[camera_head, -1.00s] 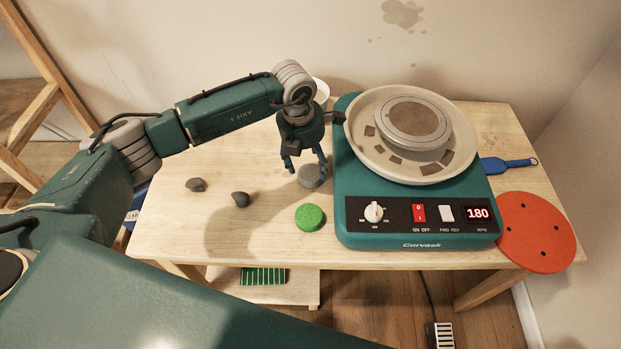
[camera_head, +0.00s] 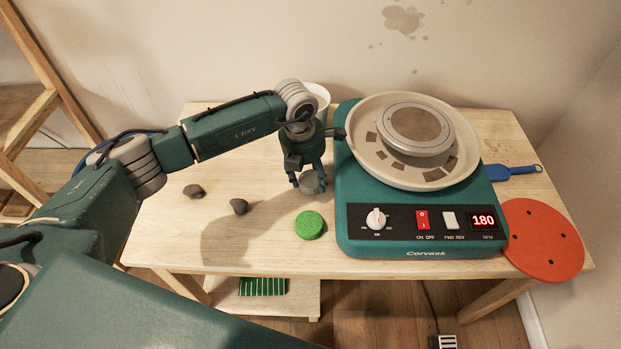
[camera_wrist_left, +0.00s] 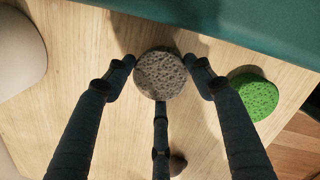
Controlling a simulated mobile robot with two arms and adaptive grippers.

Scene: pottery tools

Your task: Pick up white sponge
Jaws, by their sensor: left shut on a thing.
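A round, pale grey sponge (camera_head: 311,184) is on or just above the table, left of the pottery wheel; I take it as the white sponge. In the left wrist view the sponge (camera_wrist_left: 160,74) shows a porous top between the fingers. My left gripper (camera_head: 309,182) points down and is shut on this sponge, with its fingers around the sides. The gripper (camera_wrist_left: 160,78) also shows in the left wrist view. I cannot tell whether the sponge still touches the table. My right gripper is not in view.
A green sponge (camera_head: 310,225) lies close in front. The teal pottery wheel (camera_head: 345,215) stands just right. Two dark clay lumps (camera_head: 194,191) (camera_head: 239,206) lie left. A white bowl (camera_head: 318,92) stands behind my arm.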

